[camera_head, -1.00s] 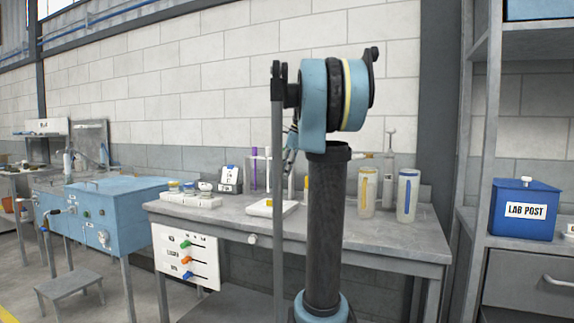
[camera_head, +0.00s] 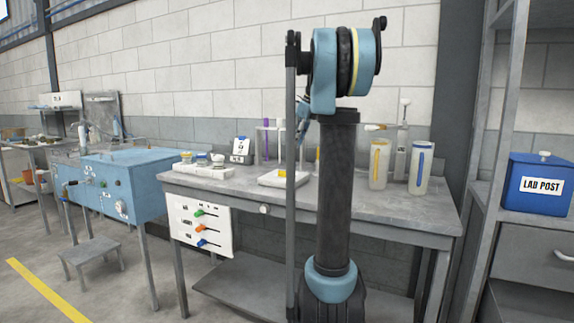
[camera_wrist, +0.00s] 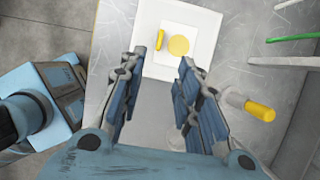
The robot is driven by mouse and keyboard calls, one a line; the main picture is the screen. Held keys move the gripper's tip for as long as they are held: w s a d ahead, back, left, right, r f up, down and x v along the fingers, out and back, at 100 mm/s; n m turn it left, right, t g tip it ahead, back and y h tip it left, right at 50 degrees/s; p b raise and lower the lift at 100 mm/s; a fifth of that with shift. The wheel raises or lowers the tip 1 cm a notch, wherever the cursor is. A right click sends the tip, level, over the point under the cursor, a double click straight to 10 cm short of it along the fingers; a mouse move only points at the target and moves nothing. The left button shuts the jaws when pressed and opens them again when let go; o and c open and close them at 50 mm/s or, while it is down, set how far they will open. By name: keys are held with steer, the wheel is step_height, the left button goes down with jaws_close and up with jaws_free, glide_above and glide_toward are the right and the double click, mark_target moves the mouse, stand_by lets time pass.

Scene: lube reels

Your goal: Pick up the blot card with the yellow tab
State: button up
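In the wrist view a white card (camera_wrist: 179,30) with a round yellow spot and a small yellow tab (camera_wrist: 159,39) lies flat on a white square plate (camera_wrist: 153,71) on the metal bench. My gripper (camera_wrist: 158,62) is open and empty, with its two blue-grey fingers apart at the near edge of the plate. I cannot tell the height between fingers and card. In the head view the white plate (camera_head: 268,180) stands on the bench, partly behind my arm, with a bit of yellow at it.
A yellow-ended object (camera_wrist: 259,111) lies close to the right finger. A blue LAB POST box (camera_head: 538,184) is on the right shelf.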

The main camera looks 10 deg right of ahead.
steer(key=x, duration=1.4)
steer(key=shift+f, duration=0.4)
steer(key=shift+c, duration=0.6)
jaws_close()
